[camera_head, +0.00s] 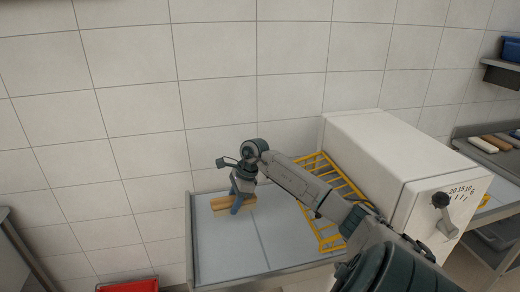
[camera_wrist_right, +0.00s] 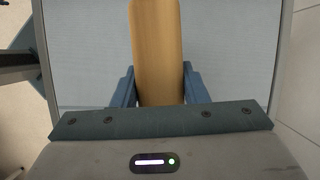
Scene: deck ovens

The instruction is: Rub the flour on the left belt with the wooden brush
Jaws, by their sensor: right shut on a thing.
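The wooden brush (camera_head: 220,204) is a light brown bar at the far left part of the belt. My right gripper (camera_head: 238,205) is shut on it from above. In the right wrist view the brush (camera_wrist_right: 156,50) stands between the two blue fingers of my right gripper (camera_wrist_right: 158,88). The left belt (camera_head: 228,244) is a pale grey surface in a metal frame, with a seam down it. The brush is over it; whether it touches the belt I cannot tell. I cannot make out flour on the belt. My left gripper is not in view.
A yellow guard rack (camera_head: 326,228) stands on the right of the belt, beside a white machine housing (camera_head: 385,150) with a dial and lever. A tiled wall (camera_head: 130,110) closes the back. A red bin (camera_head: 128,286) is at the bottom left. A shelf holds a blue box (camera_head: 511,49).

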